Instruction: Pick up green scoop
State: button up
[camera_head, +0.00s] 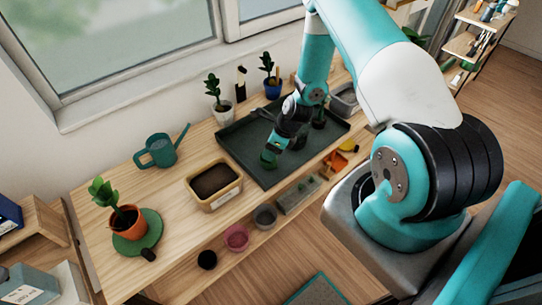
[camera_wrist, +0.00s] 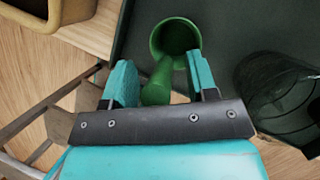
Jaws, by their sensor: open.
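The green scoop (camera_wrist: 176,37) lies on the dark green tray in the wrist view, its round cup at the top and its handle running down toward me. My gripper (camera_wrist: 160,78) is open, with one teal finger on each side of the scoop's handle. I cannot tell whether either finger touches it. In the head view the scoop (camera_head: 268,159) is a small green shape near the tray's front left, just under my gripper (camera_head: 276,145).
The tray (camera_head: 240,144) rests on a wooden table (camera_head: 165,205). A soil-filled wooden box (camera_head: 237,189) stands left of it. A dark round pot (camera_wrist: 279,92) is close on the right in the wrist view. A watering can (camera_head: 160,150) and potted plants stand farther off.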

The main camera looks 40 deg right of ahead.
jog(key=shift+c, duration=0.3)
grip_shut()
jog(key=shift+r, duration=0.15)
notch_tip(320, 180, up, 20)
jog(key=b, duration=0.4)
